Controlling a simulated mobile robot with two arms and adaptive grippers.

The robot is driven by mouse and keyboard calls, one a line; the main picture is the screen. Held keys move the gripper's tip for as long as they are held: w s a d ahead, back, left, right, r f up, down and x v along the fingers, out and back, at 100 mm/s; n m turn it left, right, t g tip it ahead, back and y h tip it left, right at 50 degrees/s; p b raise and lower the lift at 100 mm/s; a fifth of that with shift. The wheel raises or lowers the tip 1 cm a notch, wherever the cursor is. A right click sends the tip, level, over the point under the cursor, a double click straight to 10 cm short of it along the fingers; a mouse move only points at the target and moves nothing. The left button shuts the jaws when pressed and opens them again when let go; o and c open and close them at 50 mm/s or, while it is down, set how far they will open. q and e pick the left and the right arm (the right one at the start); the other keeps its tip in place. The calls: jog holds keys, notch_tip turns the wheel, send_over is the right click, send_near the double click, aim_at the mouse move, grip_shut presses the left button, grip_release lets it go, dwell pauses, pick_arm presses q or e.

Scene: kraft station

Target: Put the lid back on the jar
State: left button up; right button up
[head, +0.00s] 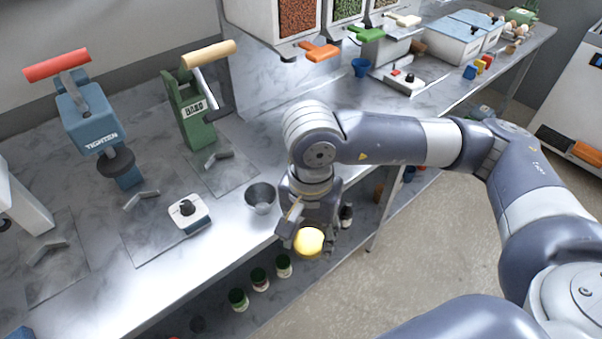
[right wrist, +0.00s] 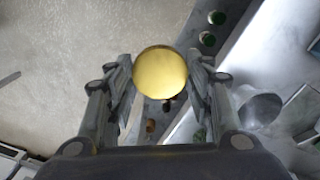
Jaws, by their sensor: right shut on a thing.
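My right gripper (head: 309,240) is shut on a round, yellow-gold lid (head: 309,243), held out past the counter's front edge. In the right wrist view the lid (right wrist: 160,74) sits between the two fingers of the gripper (right wrist: 160,80) and shows its round face. An open grey metal-looking cup (head: 260,198) stands upright on the counter, left of the gripper and apart from it. Small jars with dark green tops (head: 260,280) stand on the lower shelf. I cannot tell which vessel is the jar for this lid. My left gripper is out of view.
On the counter (head: 90,285) stand a blue press (head: 88,118), a green press (head: 188,108) and a white box with a black knob (head: 189,214). Dispensers (head: 297,18) with coloured handles stand at the back. The floor (head: 430,270) in front is clear.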

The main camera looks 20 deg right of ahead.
jog(key=d+n, duration=0.1)
jog(key=n, duration=0.2)
jog(key=d+n, duration=0.2)
jog(key=w+d+r+n, duration=0.1)
jog(key=n, duration=0.2)
jog(key=shift+d+n, duration=0.2)
jog(key=shift+n, duration=0.1)
